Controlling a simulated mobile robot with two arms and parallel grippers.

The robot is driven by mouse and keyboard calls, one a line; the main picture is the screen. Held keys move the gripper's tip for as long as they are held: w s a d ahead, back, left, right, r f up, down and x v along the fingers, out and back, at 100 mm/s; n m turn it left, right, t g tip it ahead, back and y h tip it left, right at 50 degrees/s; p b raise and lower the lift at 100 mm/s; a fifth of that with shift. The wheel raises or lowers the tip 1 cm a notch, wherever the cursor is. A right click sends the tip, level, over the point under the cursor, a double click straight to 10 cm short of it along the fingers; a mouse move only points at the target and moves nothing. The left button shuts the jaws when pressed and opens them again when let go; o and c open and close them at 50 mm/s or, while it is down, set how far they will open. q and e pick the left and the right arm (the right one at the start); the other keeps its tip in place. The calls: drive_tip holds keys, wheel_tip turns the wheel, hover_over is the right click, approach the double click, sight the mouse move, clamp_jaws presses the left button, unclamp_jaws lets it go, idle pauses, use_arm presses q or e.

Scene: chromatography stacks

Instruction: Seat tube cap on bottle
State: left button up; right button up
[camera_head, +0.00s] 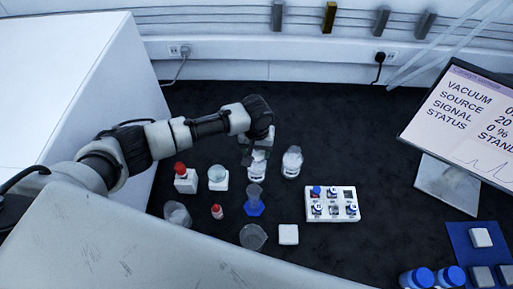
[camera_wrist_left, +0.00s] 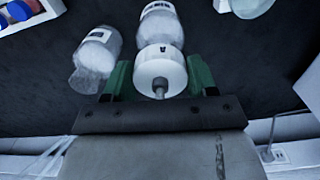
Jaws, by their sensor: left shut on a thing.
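My left gripper (camera_head: 256,148) points down over a clear, white-labelled bottle (camera_head: 257,171) on the dark bench. In the left wrist view the green fingers of the left gripper (camera_wrist_left: 160,78) are shut on a white round tube cap (camera_wrist_left: 150,68) with a short metal tube. The bottle (camera_wrist_left: 160,24) appears directly beyond the cap, in line with it. The cap overlaps the bottle's top, so I cannot tell whether it touches or hovers. A second similar bottle (camera_head: 292,162) stands just right; it also shows in the left wrist view (camera_wrist_left: 96,55). My right gripper is not in view.
A white vial rack (camera_head: 351,216) stands to the right. A monitor (camera_head: 462,115) is at right. The bench behind the bottles is clear.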

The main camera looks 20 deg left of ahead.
use_arm(q)
drive_tip(key=shift+f, duration=0.1)
drive_tip(key=shift+f+b, duration=0.4)
drive_tip(key=shift+f, duration=0.45)
drive_tip(key=shift+f, duration=0.45)
drive_tip(key=o, duration=1.3)
drive_tip(key=shift+c, duration=0.2)
